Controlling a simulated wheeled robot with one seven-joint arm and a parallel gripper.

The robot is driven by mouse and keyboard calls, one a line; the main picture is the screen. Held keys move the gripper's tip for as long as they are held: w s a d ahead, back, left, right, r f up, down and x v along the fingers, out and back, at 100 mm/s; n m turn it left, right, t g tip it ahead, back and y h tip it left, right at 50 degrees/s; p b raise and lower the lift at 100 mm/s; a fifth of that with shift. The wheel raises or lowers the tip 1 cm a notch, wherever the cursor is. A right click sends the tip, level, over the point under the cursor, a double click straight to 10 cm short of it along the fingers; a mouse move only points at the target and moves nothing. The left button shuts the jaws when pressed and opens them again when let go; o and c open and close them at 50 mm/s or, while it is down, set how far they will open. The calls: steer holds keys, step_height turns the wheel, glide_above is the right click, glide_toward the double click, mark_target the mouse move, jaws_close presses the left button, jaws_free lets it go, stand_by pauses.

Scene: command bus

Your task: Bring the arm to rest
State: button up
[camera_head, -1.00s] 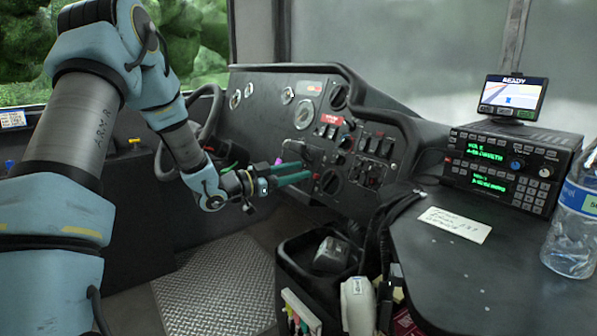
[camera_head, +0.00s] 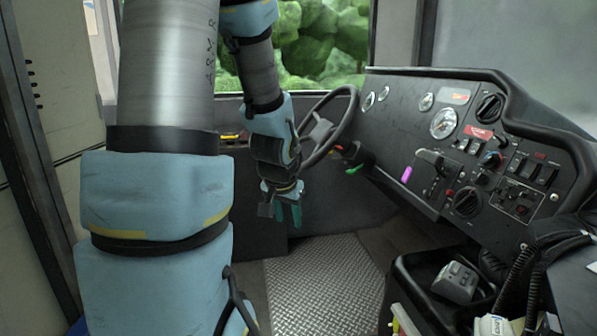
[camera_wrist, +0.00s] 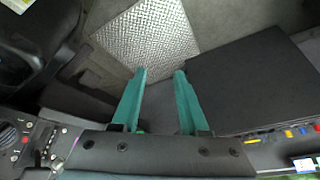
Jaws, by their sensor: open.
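My gripper (camera_head: 287,213) hangs below my bent arm in the head view, left of the steering wheel and in front of the dark panel. Its green fingers point down toward the floor. In the wrist view my gripper (camera_wrist: 160,82) shows two green fingers spread apart with nothing between them. Below them lies the grey floor with a metal tread plate (camera_wrist: 148,35). The fingers touch nothing that I can see.
The steering wheel (camera_head: 345,125) is close to the right of my arm. The dashboard (camera_head: 450,110) fills the right side, with a bin (camera_head: 400,275) in front of it. The tread plate (camera_head: 325,285) on the floor is clear. A wall (camera_head: 55,90) stands at the left.

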steer(key=s+a+n+g, duration=0.4)
steer(key=s, duration=0.7)
step_height(320, 180, up, 23)
steer(key=p, duration=2.3)
steer(key=shift+s+a+y, duration=0.15)
steer(key=shift+s+y, duration=0.1)
steer(key=shift+y, duration=0.15)
steer(key=shift+f, duration=0.15)
